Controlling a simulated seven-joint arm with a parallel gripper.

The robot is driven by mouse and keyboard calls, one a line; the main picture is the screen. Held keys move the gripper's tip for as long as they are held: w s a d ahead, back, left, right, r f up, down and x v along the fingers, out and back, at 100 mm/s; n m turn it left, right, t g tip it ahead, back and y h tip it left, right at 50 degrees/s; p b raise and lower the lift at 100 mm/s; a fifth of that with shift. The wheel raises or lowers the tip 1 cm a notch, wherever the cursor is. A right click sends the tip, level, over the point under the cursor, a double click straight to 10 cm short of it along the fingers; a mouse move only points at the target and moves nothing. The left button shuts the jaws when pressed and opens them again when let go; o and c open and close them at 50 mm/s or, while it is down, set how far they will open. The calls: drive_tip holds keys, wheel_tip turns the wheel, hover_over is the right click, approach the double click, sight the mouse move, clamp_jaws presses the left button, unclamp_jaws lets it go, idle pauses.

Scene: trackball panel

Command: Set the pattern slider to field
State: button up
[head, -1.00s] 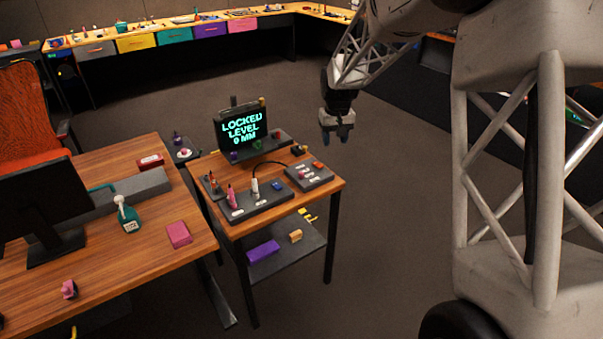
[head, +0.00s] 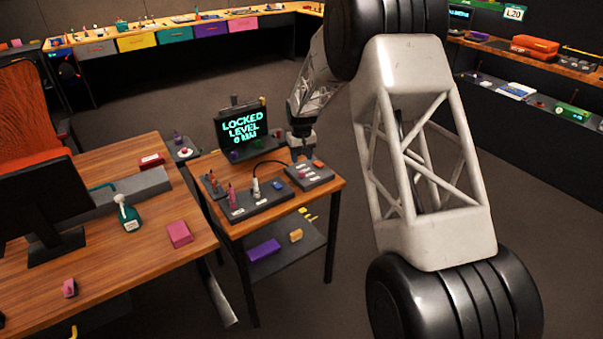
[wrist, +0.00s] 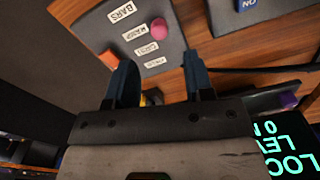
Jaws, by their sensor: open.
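The pattern slider panel (head: 322,181) is a dark grey box on the right end of the small wooden table. In the wrist view it shows several white labels; the top one reads BARS (wrist: 122,12), the others are too blurred to read surely. A round pink knob (wrist: 158,28) stands beside the labels, nearest the second and third. My gripper (head: 301,154) is above the panel's far side in the head view. In the wrist view my gripper (wrist: 160,72) has its two blue fingers wide apart, empty, with the knob beyond the tips.
A control box (head: 262,202) with a white plug and cable lies left of the panel. An orange piece (wrist: 109,59) sits at the panel's edge.

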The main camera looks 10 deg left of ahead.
sight(301, 171)
idle(0.3)
drive_tip(key=shift+f, duration=3.9)
drive_tip(key=shift+c, duration=0.5)
clamp_jaws()
